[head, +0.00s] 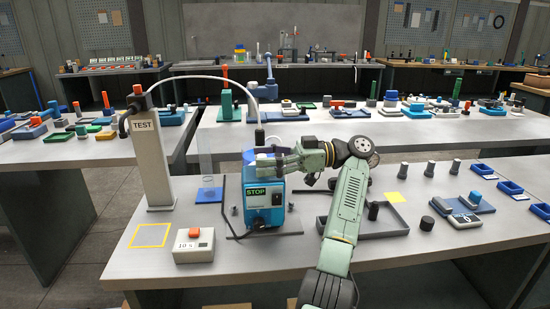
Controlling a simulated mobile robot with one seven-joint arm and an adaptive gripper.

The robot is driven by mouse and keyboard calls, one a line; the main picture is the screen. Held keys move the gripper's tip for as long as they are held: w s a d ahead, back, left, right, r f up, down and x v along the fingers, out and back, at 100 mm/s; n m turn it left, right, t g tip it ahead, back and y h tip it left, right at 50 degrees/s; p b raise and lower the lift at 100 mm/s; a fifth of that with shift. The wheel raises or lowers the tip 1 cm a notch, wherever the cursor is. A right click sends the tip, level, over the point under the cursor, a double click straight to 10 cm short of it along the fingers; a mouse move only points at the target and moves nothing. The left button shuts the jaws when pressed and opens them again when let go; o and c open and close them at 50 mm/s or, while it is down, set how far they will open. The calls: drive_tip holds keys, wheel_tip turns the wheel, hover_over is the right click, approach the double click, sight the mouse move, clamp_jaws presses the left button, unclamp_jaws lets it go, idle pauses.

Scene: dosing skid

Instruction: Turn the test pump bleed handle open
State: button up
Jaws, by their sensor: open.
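The test pump (264,206) is a blue box with a STOP label and a dark switch on its front, standing on a dark base on the near bench. A white hose runs to a dark fitting (259,136) above it. My green gripper (276,157) reaches in from the right at the height of the pump's top, fingers pointing left, open. It covers part of the pump's top. I cannot make out the bleed handle clearly behind the fingers, nor tell whether they touch it.
A grey TEST post (150,165) stands left of the pump. A box with a red button (194,245) is at the front left. A dark tray (385,222) lies right of the pump, partly behind my arm.

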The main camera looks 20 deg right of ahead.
drive_tip(key=v, duration=0.7)
drive_tip(key=shift+a, duration=0.1)
idle(0.5)
